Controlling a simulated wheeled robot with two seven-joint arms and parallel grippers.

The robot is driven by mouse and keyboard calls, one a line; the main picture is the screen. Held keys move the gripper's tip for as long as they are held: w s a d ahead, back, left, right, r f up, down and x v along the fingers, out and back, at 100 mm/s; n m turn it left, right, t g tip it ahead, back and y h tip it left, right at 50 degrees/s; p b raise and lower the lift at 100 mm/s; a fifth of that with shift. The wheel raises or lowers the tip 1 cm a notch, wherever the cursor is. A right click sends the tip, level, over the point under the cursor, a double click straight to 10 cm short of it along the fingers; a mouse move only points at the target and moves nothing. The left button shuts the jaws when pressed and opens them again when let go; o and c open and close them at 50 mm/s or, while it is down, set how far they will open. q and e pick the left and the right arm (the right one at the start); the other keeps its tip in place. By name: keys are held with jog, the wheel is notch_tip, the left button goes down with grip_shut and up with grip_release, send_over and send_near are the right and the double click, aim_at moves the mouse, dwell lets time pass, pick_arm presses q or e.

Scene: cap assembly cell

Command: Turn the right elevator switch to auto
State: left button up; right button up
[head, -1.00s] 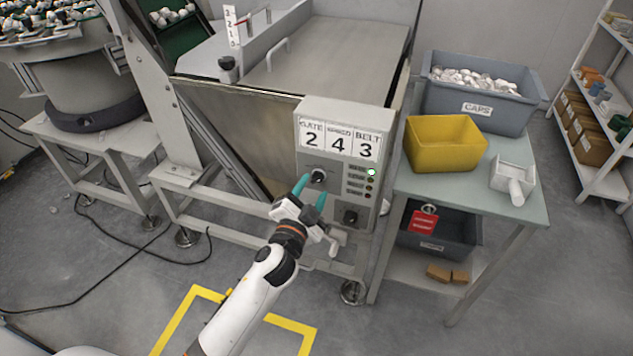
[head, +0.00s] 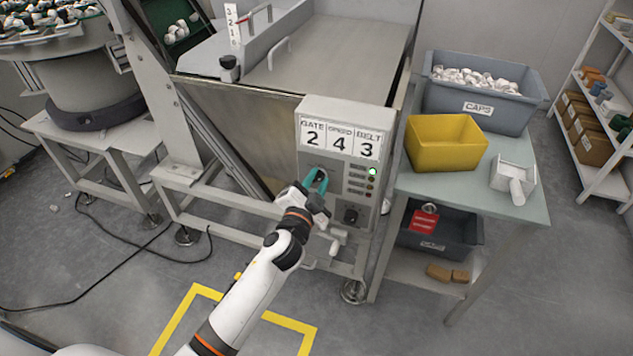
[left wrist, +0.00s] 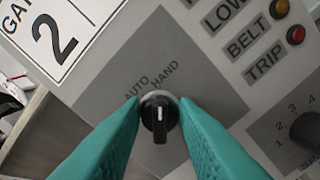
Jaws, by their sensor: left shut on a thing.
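The selector switch (left wrist: 160,118) is a black knob with a white mark on a grey plate, under the words AUTO and HAND. In the left wrist view its mark points up toward HAND, with AUTO up and to the left. My left gripper (head: 317,179) is at the control box (head: 309,134) in the head view. Its teal fingers (left wrist: 159,122) sit on both sides of the knob in the left wrist view and are shut on it. In the head view the fingers mostly hide the knob. My right gripper is not in view.
A second black knob (left wrist: 306,131) with numbers sits to the right on the panel. Indicator lights (head: 372,171) line the box's right side. A table (head: 515,211) with a yellow bin (head: 446,145) and a caps bin (head: 478,108) stands close on the right.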

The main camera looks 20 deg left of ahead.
pick_arm(q)
jog(key=shift+n, duration=2)
jog(key=n+p, duration=0.2)
jog(key=n, duration=0.2)
jog(key=shift+a+n, duration=0.15)
jog(key=shift+n, duration=0.15)
jog(key=o, duration=1)
jog(key=s, duration=1.2)
jog(key=shift+a, duration=0.2)
